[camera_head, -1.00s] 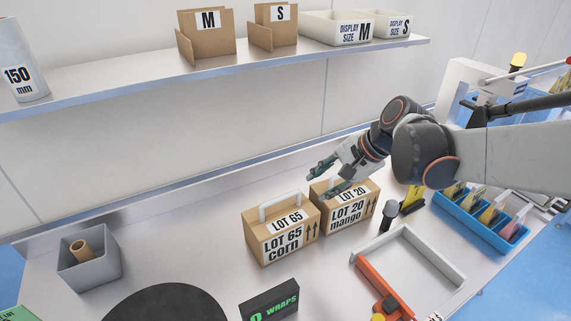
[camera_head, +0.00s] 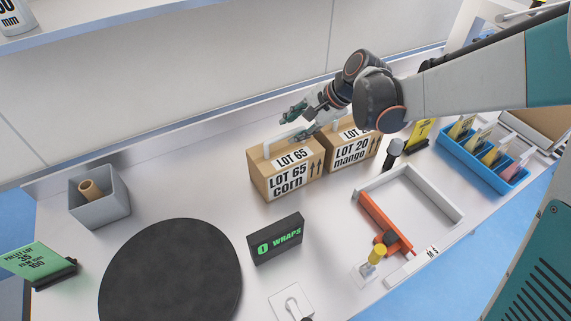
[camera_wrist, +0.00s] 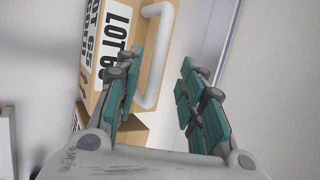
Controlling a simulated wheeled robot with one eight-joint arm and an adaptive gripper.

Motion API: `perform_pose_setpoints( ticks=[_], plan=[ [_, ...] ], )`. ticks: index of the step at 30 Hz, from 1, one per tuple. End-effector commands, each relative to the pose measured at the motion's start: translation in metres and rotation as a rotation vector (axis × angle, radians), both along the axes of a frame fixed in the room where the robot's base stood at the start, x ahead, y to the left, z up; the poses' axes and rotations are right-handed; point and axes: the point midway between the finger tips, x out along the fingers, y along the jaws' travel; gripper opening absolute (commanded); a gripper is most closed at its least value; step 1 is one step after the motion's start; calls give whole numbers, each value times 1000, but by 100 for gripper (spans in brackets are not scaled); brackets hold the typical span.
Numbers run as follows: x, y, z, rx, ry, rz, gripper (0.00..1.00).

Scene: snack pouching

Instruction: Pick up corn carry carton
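The corn carton (camera_head: 287,173) is a brown box labelled LOT 65 corn, upright on the bench. It has a white handle (camera_wrist: 158,60) on top, partly covered by my arm in the head view. My gripper (camera_head: 293,125) is open and empty, just above and behind the corn carton's top. In the wrist view my gripper (camera_wrist: 163,82) has its two fingers spread, with the handle ahead and between them in the picture. The handle does not appear gripped.
The LOT 20 mango carton (camera_head: 350,149) stands right beside it. A wall and shelf (camera_head: 110,27) lie behind.

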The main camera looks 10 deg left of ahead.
Motion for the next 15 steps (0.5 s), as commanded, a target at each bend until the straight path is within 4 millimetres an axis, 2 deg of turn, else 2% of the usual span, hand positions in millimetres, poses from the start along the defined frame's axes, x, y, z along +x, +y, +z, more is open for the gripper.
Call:
perform_pose_setpoints(
  ticks=[9,15],
  plan=[
    [1,26,-35,0,0,1,36],
    [2,29,-38,0,0,0,36]
  ],
)
